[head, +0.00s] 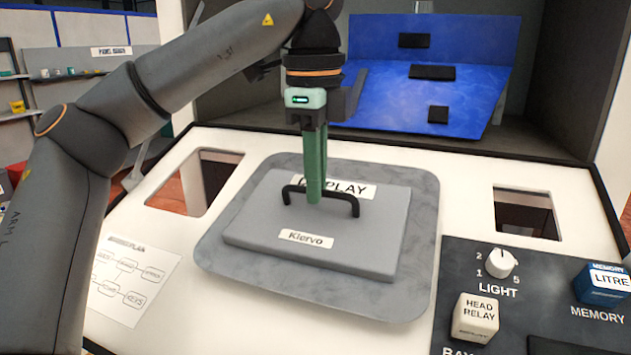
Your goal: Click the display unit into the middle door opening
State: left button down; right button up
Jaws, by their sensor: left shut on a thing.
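The display unit (350,265) is a grey block labelled DISPLAY and Klervo, with a black bar handle (352,201) on its face. It lies over a larger, rounded grey plate (428,235) in the middle of the white door panel (345,140). My left gripper (315,195) comes down from above, with its green fingers shut on the handle. The middle door opening is hidden under the unit and plate. I cannot tell whether the unit is seated or only resting there. My right gripper is not in view.
The panel has an open square hole at left (200,180) and another at right (527,212). A paper plan (132,280) lies at left. At lower right are a LIGHT knob (500,262), a HEAD RELAY block (475,318) and a blue MEMORY block (602,285). A blue-lined cavity (390,95) stands behind.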

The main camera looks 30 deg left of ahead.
pick_arm(q)
jog(key=shift+w, duration=0.15)
jog(key=shift+r+p, duration=0.3)
jog(key=shift+r, duration=0.05)
dwell(0.8)
jog(key=shift+w+a+r+p, duration=0.2)
jog(key=shift+r+p, duration=0.15)
jog(key=shift+p, duration=0.15)
dwell(0.6)
jog(key=shift+f+t, duration=0.1)
jog(key=shift+t, duration=0.2)
jog(key=shift+f+b, duration=0.1)
jog(key=shift+b, duration=0.45)
jog(key=shift+s+d+f+t+y+b, duration=0.15)
jog(key=shift+t+b, duration=0.35)
jog(key=shift+b, duration=0.5)
jog(key=shift+s+f+t+y+b, duration=0.2)
jog(key=shift+t+b, duration=0.3)
jog(key=shift+b, duration=0.45)
jog(key=shift+s+r+p, duration=0.15)
jog(key=shift+r+p, duration=0.3)
jog(key=shift+r, duration=0.05)
jog(key=shift+w+r+p, duration=0.25)
jog(key=shift+w+p, duration=0.05)
jog(key=shift+p, duration=0.05)
dwell(0.9)
jog(key=shift+f, duration=0.25)
dwell(0.8)
